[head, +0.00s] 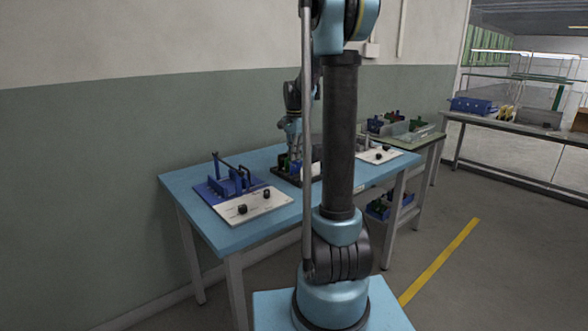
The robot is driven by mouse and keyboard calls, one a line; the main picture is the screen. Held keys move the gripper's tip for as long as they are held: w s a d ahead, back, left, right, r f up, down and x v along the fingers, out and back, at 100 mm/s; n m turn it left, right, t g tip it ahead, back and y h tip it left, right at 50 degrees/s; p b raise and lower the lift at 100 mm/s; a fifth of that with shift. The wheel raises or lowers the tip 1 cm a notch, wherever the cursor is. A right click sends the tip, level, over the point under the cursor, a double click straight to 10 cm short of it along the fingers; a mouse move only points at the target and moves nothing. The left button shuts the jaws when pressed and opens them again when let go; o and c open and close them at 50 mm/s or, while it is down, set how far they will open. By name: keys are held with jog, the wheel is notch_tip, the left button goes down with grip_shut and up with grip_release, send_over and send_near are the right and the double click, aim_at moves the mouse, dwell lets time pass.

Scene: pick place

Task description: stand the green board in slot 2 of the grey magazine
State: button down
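My gripper (293,150) is small in the head view, low over the middle of the blue table (236,238). Its fingers point down among small dark, blue and green parts (290,165) on the table. I cannot tell whether it is open or shut, or whether it holds anything. I cannot make out the green board for certain; a bit of green shows near the fingertips. I cannot pick out the grey magazine or its slots. My own upright arm hides part of the table's middle.
A blue fixture (214,194) with a dark lever stands at the table's left. A white panel (276,201) with black knobs lies in front of it. Another white panel (385,154) lies to the right. A second table (432,139) with bins adjoins; a wall runs behind.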

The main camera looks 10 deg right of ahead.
jog(key=shift+r, duration=3.2)
jog(key=shift+f, duration=3.25)
jog(key=shift+r, duration=0.1)
